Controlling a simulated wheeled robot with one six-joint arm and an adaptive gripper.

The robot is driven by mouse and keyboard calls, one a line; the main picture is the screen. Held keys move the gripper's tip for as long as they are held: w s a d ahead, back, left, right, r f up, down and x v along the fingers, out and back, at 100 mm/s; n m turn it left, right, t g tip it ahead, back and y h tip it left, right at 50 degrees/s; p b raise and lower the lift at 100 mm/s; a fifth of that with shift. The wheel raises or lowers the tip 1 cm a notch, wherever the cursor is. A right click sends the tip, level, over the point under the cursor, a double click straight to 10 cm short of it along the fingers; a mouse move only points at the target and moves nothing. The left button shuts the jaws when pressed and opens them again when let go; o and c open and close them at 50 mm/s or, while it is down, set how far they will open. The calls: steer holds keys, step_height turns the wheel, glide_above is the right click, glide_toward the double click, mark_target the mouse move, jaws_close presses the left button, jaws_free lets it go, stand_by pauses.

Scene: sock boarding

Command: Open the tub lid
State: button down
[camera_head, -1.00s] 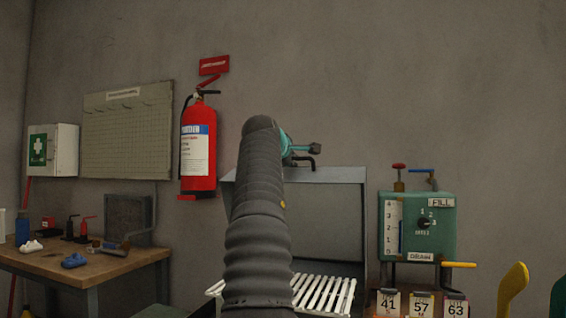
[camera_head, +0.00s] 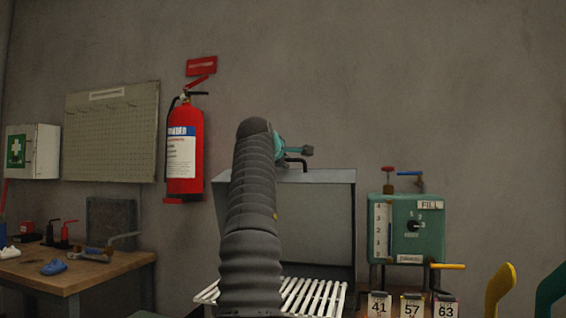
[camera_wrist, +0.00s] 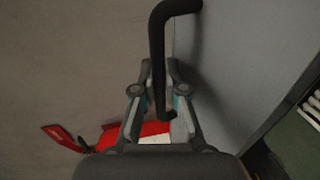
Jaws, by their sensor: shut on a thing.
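The tub lid (camera_head: 322,215) is a grey panel standing raised, close to upright, behind the white slatted rack in the head view. Its grey face also fills much of the right side of the wrist view (camera_wrist: 235,60). A black bent handle (camera_wrist: 159,45) sticks out from the lid; part of it shows at the top edge in the head view (camera_head: 297,162). My gripper (camera_wrist: 160,103) is shut on this handle, with a finger on each side of the bar. In the head view my arm covers the lid's left part.
A white slatted rack (camera_head: 312,297) lies in front of the lid. A green control box (camera_head: 405,235) with a yellow lever (camera_head: 449,267) stands to the right. A red fire extinguisher (camera_head: 185,150) hangs on the wall at left, above a wooden bench (camera_head: 95,270).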

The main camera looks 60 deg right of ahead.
steer(key=c, duration=1.2)
jaws_free()
steer(key=shift+w, duration=0.15)
steer(key=shift+s+a+r, duration=0.25)
steer(key=shift+a, duration=0.4)
steer(key=v, duration=1)
steer(key=shift+a, duration=0.3)
